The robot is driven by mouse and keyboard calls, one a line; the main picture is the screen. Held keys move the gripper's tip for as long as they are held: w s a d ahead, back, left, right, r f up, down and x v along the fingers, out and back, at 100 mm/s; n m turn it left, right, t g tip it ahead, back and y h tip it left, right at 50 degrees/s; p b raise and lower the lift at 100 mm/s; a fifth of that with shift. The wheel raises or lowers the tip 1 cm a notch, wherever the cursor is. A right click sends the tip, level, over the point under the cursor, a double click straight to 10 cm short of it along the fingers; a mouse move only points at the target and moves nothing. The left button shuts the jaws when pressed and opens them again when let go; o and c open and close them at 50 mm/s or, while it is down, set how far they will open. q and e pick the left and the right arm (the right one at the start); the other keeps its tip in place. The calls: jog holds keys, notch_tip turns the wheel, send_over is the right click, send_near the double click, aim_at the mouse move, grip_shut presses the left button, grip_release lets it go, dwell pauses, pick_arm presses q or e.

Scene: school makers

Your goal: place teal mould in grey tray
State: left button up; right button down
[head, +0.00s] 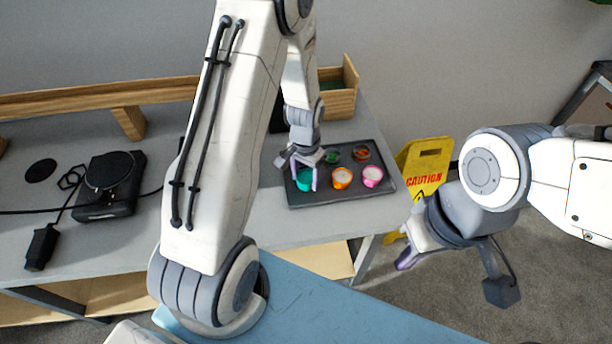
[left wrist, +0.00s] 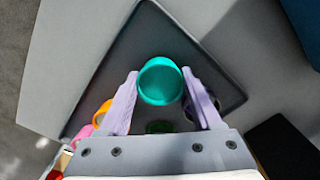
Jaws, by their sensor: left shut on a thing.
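The teal mould (head: 304,183) is held between the purple fingers of my left gripper (head: 305,172), over the left part of the dark grey tray (head: 335,200). In the left wrist view the teal mould (left wrist: 160,82) sits between the fingertips with the grey tray (left wrist: 145,35) behind it. I cannot tell whether the mould touches the tray. My right gripper (head: 407,259) is at the lower right, away from the tray and apparently empty. Its opening is hard to make out.
An orange cup (head: 342,178), a pink cup (head: 372,176), a green round item (head: 331,156) and a reddish one (head: 361,153) stand on the tray. A wooden box (head: 340,100) is behind it. A black device (head: 110,180) lies left; a yellow caution sign (head: 424,165) stands right.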

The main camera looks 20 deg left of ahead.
aim_at(306, 177)
pick_arm(q)
jog(key=shift+f, duration=0.2)
jog(key=o, duration=1.4)
jog(key=shift+r, duration=0.15)
notch_tip(306, 177, up, 12)
jog(key=s+d+r+m, duration=0.2)
jog(key=s+d+r, duration=0.2)
jog(key=s+d, duration=0.25)
jog(key=s+d+r+m, duration=0.1)
jog(key=s+d+r, duration=0.2)
jog(key=s+d, duration=0.4)
jog(key=s+d+r+m+h, duration=0.1)
jog(key=s+d+m, duration=0.1)
jog(key=s, duration=0.6)
jog(key=shift+s+d+r, duration=0.15)
jog(key=shift+d+r, duration=0.15)
jog(key=shift+d, duration=0.2)
